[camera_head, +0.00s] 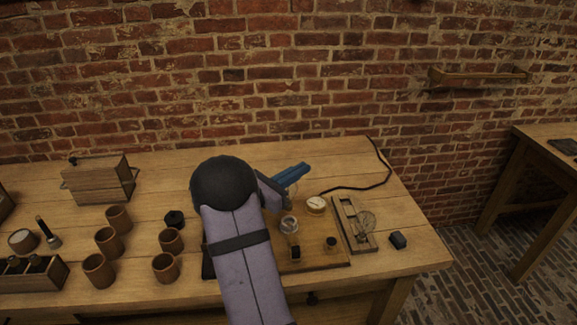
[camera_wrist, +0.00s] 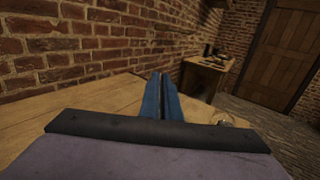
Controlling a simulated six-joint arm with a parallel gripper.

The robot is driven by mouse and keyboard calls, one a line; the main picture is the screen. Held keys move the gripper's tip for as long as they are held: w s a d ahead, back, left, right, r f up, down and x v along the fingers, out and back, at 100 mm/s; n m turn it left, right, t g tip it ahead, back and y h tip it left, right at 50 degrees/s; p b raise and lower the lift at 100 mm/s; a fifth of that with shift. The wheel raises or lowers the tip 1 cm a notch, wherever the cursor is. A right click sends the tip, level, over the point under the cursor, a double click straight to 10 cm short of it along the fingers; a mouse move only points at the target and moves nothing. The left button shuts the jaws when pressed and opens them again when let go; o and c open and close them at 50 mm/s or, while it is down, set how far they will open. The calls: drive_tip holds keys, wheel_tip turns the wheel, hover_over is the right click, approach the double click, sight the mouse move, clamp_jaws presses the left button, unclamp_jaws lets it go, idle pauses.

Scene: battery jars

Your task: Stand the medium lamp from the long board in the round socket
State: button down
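My gripper's blue fingers (camera_head: 292,175) point to the right above the back of the table, beyond the wooden base board. In the wrist view the fingers (camera_wrist: 162,97) lie close together with only a thin dark gap, and no lamp shows between them. A clear globe lamp (camera_head: 367,221) lies at the long narrow board (camera_head: 349,226) on the right. Another glass bulb (camera_head: 289,224) is on the base board (camera_head: 318,262), near my arm. A small dark round fitting (camera_head: 330,243), perhaps the round socket, is on that board. My arm hides the board's left part.
A round gauge (camera_head: 316,205) sits behind the fitting, and a black cable (camera_head: 372,180) runs along the back. A small dark block (camera_head: 397,240) lies near the right edge. Several brown jars (camera_head: 108,240) and a wooden box (camera_head: 98,178) are at left.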

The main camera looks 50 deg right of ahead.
drive_tip(key=shift+s+r, duration=0.1)
drive_tip(key=shift+r, duration=0.05)
drive_tip(key=shift+f+b, duration=2.15)
drive_tip(key=shift+f, duration=0.7)
drive_tip(key=shift+f+b, duration=0.5)
drive_tip(key=shift+f, duration=0.05)
drive_tip(key=c, duration=2.4)
unclamp_jaws()
drive_tip(key=shift+o, duration=0.6)
drive_tip(key=shift+a, duration=0.1)
drive_tip(key=w+a, duration=0.2)
drive_tip(key=a, duration=0.8)
drive_tip(key=shift+a+p, duration=0.35)
drive_tip(key=shift+p, duration=0.05)
